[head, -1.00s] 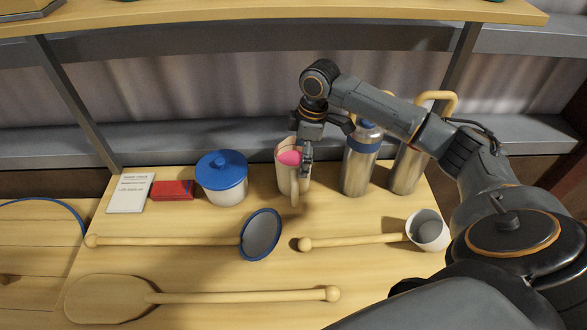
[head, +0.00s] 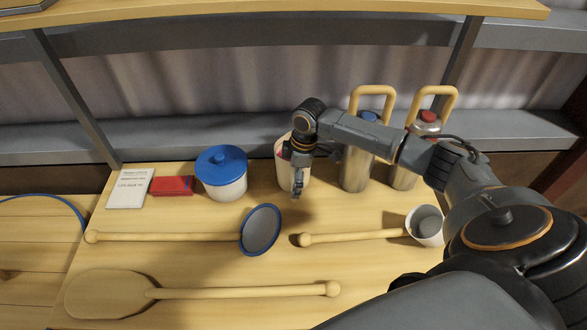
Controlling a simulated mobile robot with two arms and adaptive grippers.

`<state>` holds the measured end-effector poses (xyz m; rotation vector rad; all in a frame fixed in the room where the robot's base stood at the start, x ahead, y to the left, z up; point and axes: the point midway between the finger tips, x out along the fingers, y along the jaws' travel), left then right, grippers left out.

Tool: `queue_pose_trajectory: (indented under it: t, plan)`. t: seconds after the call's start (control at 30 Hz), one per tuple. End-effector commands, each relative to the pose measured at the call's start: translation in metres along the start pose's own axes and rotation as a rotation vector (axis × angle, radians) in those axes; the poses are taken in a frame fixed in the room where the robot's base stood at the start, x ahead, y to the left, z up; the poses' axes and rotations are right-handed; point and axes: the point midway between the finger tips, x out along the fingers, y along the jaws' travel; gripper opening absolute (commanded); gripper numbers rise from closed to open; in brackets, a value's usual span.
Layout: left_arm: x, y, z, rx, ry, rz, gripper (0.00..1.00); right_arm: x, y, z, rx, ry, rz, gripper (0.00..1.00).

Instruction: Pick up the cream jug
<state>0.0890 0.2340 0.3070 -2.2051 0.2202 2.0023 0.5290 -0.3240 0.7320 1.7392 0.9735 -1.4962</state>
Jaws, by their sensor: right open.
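The cream jug (head: 285,178) stands upright on the wooden table, between the blue-lidded pot and the steel flasks. A bit of something pink (head: 286,152) shows at its mouth. My right gripper (head: 298,192) is open and points down over the front of the jug, hiding part of its rim and front. The jug's handle is hidden behind the fingers, and I cannot tell whether they touch it. My left gripper is not in view.
A blue-lidded pot (head: 221,174) stands left of the jug, a steel flask (head: 355,172) close on its right and another flask (head: 402,177) beyond. A blue-rimmed strainer (head: 261,231) and a ladle cup (head: 422,227) lie in front. A shelf runs above.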

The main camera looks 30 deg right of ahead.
Motion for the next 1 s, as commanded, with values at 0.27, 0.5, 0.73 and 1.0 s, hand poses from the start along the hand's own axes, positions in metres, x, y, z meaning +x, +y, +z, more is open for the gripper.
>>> queue_pose_trajectory:
  t: [0.27, 0.5, 0.73, 1.0]
  plan:
    - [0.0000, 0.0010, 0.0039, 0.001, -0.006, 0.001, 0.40, -0.0003, -0.0001, -0.0001, 0.000, 0.000, 0.000, 0.49]
    - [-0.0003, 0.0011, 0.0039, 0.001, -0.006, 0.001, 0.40, -0.0026, 0.0014, -0.0014, -0.001, 0.004, 0.005, 0.03]
    - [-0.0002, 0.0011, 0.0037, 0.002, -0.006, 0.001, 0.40, -0.0024, 0.0013, -0.0013, -0.001, 0.004, 0.004, 0.03]
    - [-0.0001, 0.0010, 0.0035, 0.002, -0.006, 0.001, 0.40, -0.0078, 0.0016, -0.0024, -0.001, 0.005, 0.005, 0.03]
